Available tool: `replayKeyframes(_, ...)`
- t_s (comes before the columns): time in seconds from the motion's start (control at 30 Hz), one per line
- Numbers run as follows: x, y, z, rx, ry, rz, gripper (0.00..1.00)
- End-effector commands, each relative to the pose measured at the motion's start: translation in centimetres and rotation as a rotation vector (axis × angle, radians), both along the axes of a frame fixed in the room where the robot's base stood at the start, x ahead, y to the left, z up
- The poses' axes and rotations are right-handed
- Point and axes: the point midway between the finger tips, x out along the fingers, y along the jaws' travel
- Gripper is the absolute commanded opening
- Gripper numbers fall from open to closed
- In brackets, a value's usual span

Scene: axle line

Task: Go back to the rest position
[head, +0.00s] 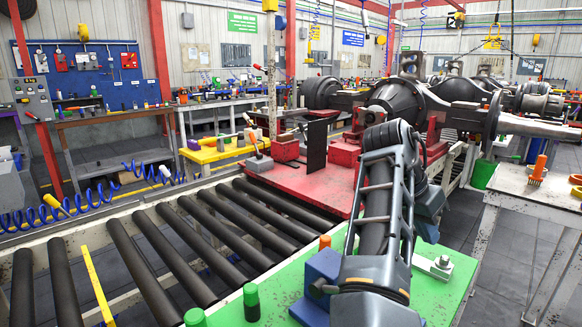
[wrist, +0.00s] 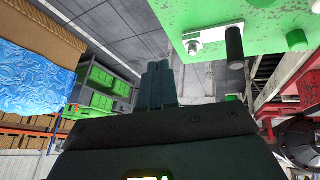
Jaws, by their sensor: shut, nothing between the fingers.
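My gripper (wrist: 158,72) shows in the wrist view with its two dark fingers together and nothing between them. It points out over the grey floor, left of a green tabletop (wrist: 210,25). In the head view my arm rises over the green table (head: 277,290) and bends at the top.
A roller conveyor (head: 190,240) runs at the left. A red platform (head: 300,185) with large axle assemblies (head: 400,100) lies ahead. A worn white table (head: 545,185) stands at the right. Green bins on a shelf (wrist: 98,88) and a blue-wrapped load (wrist: 35,78) show in the wrist view.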

Motion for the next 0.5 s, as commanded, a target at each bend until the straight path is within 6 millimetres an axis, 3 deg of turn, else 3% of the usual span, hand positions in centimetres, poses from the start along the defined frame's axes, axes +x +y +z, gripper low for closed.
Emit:
replayKeyframes(0.3, -2.4, -7.6, -8.1, -0.22, -0.075, 0.175, 0.0)
replayKeyframes(0.5, -5.1, -11.3, -12.6, -0.354, -0.122, 0.344, 0.0)
